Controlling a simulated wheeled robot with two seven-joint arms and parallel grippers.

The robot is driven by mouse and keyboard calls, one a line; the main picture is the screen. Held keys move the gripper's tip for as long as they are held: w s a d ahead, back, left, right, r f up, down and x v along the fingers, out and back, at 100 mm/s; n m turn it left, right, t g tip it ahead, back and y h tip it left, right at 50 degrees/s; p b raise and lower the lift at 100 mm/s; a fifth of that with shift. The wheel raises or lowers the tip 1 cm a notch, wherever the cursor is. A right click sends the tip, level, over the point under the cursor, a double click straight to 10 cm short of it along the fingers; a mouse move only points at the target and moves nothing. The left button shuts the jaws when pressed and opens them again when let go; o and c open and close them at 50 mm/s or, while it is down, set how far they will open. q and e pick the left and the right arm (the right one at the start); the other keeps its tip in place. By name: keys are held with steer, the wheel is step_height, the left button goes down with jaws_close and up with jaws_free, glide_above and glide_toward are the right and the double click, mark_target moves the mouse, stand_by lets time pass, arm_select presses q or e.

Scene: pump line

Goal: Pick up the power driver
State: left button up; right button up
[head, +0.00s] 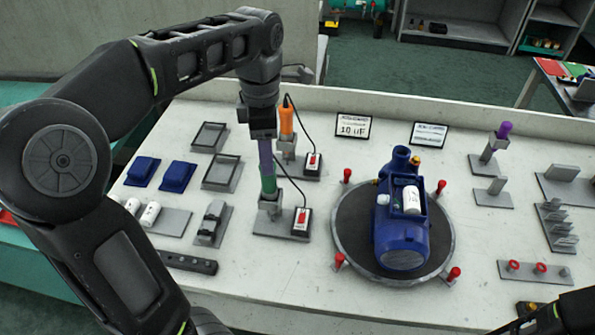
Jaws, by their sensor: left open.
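Two upright tools stand in grey holders left of centre, each with a black cable to a small white box with a red switch. The nearer tool (267,166) has a purple upper part and a green lower part. The farther tool (286,121) is orange. I cannot tell for certain which is the power driver. My left gripper (260,134) points down at the top of the purple and green tool and is open; its fingertips are hard to make out, and I cannot tell whether they touch the tool. My right gripper is out of view.
A blue pump (401,240) sits on a dark round turntable (347,233) with red knobs around it. Blue blocks (178,176), grey trays (222,172) and white cylinders (150,213) lie at left. Grey stands and a purple-topped holder (489,150) are at right.

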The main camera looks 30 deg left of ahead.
mark_target(270, 195)
arm_select(q)
steer(key=shift+w+d, duration=0.15)
steer(key=shift+w, duration=0.15)
steer(key=shift+s, duration=0.25)
step_height(270, 195, down, 2)
steer(key=shift+w, duration=0.1)
steer(key=shift+f, duration=0.35)
steer(key=shift+f, duration=0.1)
step_height(270, 195, down, 5)
steer(key=shift+p, duration=0.5)
steer(key=shift+c, duration=0.4)
jaws_close()
